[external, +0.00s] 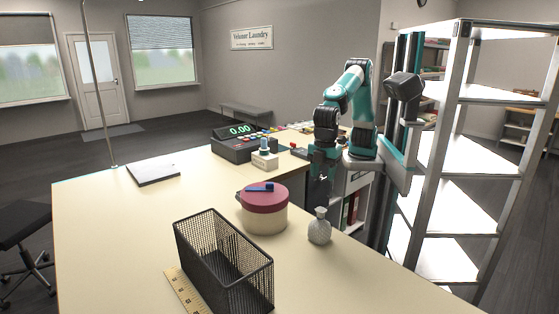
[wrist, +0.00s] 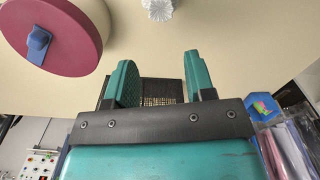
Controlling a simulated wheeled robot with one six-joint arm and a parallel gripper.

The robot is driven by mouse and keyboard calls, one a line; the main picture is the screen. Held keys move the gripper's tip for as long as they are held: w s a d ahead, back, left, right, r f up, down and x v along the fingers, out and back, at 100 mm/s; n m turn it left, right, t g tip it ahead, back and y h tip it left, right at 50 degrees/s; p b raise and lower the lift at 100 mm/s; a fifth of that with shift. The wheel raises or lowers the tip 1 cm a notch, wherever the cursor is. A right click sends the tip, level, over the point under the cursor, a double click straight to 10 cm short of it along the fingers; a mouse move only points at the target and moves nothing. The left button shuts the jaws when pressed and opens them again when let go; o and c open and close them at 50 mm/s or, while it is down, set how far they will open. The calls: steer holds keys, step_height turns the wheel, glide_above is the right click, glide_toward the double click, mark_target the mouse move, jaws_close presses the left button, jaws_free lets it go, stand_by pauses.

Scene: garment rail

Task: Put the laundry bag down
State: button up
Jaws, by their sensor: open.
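My gripper (external: 322,176) hangs beside the counter's right edge, beyond the glass bottle. In the wrist view its two teal fingers (wrist: 163,80) are spread apart, with nothing seen held between them. I cannot pick out a laundry bag for certain in either view. At the right of the wrist view there is a blue item with a coloured patch (wrist: 263,107), with pale pink and bluish material below it. I cannot tell what it is, and it is apart from the fingers.
The counter (external: 120,235) carries a round red-lidded box (external: 264,212), a glass bottle (external: 319,228), a black mesh basket (external: 222,262), a till (external: 236,147) and a clipboard (external: 153,173). Its left part is clear. A white shelf rack (external: 450,155) stands right of my arm.

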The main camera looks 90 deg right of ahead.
steer(key=s+d+r+m+y, duration=0.2)
steer(key=d+m+y, duration=0.1)
steer(key=d, duration=2.2)
steer(key=shift+s+d+r+m, duration=0.2)
steer(key=shift+d+m, duration=0.1)
steer(key=shift+m, duration=0.3)
steer(key=shift+o, duration=0.5)
steer(key=shift+m+y, duration=0.5)
steer(key=shift+y, duration=0.1)
steer(key=s+d, duration=0.1)
steer(key=s+d+f, duration=0.1)
steer(key=s, duration=0.1)
steer(key=shift+s+d, duration=0.15)
